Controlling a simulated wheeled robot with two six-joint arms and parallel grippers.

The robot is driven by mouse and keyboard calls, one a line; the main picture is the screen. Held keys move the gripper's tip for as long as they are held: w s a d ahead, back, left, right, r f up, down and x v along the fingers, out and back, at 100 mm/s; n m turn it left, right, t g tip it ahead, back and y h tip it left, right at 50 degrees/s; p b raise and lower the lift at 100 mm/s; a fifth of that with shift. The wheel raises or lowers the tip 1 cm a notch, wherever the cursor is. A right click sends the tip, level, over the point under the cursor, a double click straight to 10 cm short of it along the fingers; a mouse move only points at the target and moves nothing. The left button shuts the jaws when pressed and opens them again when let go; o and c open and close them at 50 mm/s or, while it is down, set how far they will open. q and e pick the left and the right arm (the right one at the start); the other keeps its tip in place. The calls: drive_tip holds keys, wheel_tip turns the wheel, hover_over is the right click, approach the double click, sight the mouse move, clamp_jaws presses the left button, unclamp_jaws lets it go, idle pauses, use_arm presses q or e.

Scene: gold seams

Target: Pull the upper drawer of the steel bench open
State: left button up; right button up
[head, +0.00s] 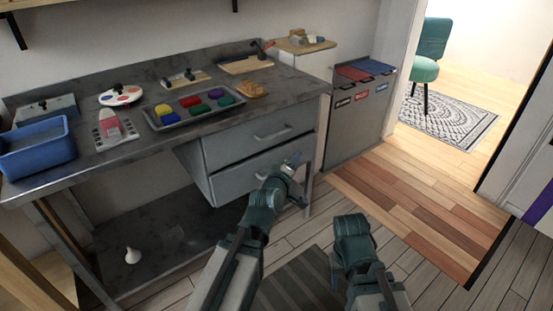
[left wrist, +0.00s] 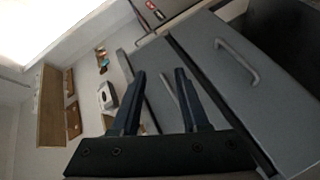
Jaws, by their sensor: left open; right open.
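The steel bench (head: 150,150) stands along the wall, with two grey drawers under its right end. The upper drawer (head: 235,147) has a bar handle (head: 272,134) and looks shut. My left gripper (head: 293,160) is open in front of the drawers. In the left wrist view, tilted sideways, its spread fingers (left wrist: 160,90) have a bar handle (left wrist: 170,88) showing between them; contact cannot be told. Another handle (left wrist: 238,60) shows to the right. My right gripper (head: 349,224) is open and low over the floor, its fingertips mostly hidden.
A paint tray (head: 195,119), a blue bin (head: 37,162) and small items stand on the benchtop. A grey cabinet with labelled bins (head: 355,115) stands right of the drawers. A white funnel (head: 133,255) lies on the lower shelf. The floor at right is clear.

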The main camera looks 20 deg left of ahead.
use_arm(q)
drive_tip(key=a+f+n+t+y+b, duration=0.2)
drive_tip(key=a+n+t+y+b, duration=0.1)
drive_tip(key=a+n+b, duration=0.2)
drive_tip(key=a+b, duration=0.1)
drive_tip(key=a, duration=0.1)
drive_tip(key=shift+w+a+n+t+y+b, duration=0.2)
drive_tip(key=shift+a+n+t+y+b, duration=0.1)
drive_tip(key=shift+n+y+b, duration=0.1)
use_arm(e)
wheel_tip(320, 180, down, 9)
drive_tip(key=shift+f, duration=0.15)
use_arm(q)
drive_tip(key=shift+w, duration=0.1)
